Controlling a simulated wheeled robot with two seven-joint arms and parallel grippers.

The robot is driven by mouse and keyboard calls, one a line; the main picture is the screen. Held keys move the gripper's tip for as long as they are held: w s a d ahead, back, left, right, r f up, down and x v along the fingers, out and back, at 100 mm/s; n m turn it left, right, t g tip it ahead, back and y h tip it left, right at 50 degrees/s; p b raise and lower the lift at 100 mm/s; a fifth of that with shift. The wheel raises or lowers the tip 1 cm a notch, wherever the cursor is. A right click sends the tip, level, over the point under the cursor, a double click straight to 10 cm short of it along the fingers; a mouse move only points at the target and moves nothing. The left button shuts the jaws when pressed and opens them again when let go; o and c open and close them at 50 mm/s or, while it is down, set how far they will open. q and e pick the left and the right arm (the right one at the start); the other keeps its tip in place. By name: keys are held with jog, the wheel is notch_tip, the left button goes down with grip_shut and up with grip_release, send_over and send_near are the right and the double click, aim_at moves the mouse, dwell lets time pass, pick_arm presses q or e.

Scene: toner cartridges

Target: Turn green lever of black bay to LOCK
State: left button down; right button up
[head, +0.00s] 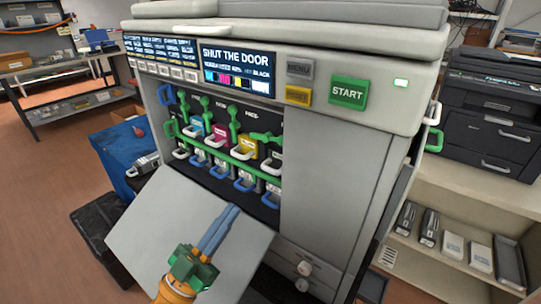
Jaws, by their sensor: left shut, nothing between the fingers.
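The printer's open bay row shows several cartridges with white handles. The green lever of the black bay (265,137), at the right end of the row, lies nearly sideways. The other green levers (234,122) stand upright. The black cartridge (270,163) sits below the sideways lever, its white handle in front. The lettering by the levers is too small to read. My left gripper (231,210) is shut and empty, its blue fingers together in front of the lowered door, below the bays and apart from the lever. My right gripper is not in view.
The grey front door (150,222) hangs open below the bays. The screen (235,67) reads "SHUT THE DOOR". A green START button (347,92) is at the right. A green bar (225,154) crosses the bays. A shelf (440,235) with spare cartridges stands at right, a blue bin (118,150) at left.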

aim_at(268, 138)
pick_arm(q)
jog(key=p+x, duration=0.3)
jog(key=x, duration=1)
jog(key=shift+w+d+r+p, duration=0.2)
jog(key=shift+w+p, duration=0.1)
jog(key=shift+p, duration=0.1)
